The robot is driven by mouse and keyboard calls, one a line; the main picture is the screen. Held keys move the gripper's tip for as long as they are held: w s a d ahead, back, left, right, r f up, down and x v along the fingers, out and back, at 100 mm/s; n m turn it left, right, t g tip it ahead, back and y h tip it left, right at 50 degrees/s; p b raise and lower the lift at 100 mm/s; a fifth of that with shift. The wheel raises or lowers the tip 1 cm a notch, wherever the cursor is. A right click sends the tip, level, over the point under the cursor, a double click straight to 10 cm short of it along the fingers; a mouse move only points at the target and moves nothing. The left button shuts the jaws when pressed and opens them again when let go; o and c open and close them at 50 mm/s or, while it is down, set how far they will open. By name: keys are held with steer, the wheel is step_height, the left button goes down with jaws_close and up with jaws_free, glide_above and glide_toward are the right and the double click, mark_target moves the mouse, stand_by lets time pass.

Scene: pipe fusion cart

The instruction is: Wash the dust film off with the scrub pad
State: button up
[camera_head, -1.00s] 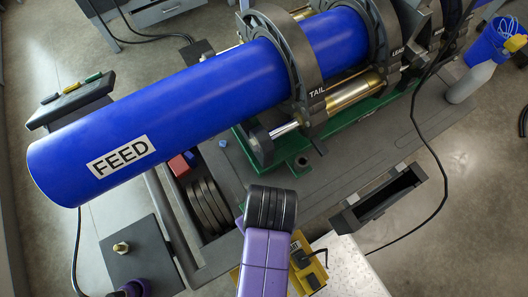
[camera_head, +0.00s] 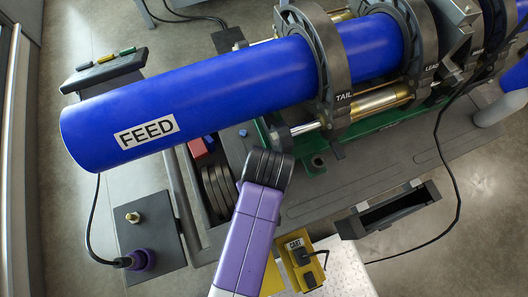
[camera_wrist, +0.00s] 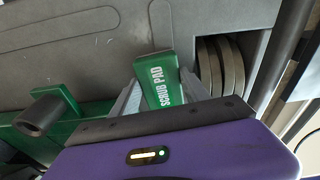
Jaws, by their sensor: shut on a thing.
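My gripper (camera_wrist: 160,92) is shut on the green scrub pad (camera_wrist: 157,72), marked SCRUB PAD, with a grey finger on each side of it in the wrist view. In the head view the pad and fingers are hidden; my purple arm with its black ribbed joint stands in front of the cart, below the pipe. The blue pipe marked FEED (camera_head: 235,95) runs through the dark TAIL clamp (camera_head: 325,65), its free end to the left. I cannot make out a dust film on its visible surface. The pad touches no pipe in the wrist view.
Round dark plates (camera_head: 217,190) sit in a cart slot. A yellow box marked CART (camera_head: 300,262), an open dark holder (camera_head: 390,212) and a black cable are near the front right. A dark stand (camera_head: 150,225) with a brass fitting is at lower left.

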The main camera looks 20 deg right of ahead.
steer(key=shift+w+r+p, duration=0.1)
steer(key=shift+w+p, duration=0.5)
steer(key=shift+w, duration=3.25)
steer(key=shift+r+p, duration=0.7)
steer(key=shift+r, duration=2.35)
step_height(320, 180, up, 3)
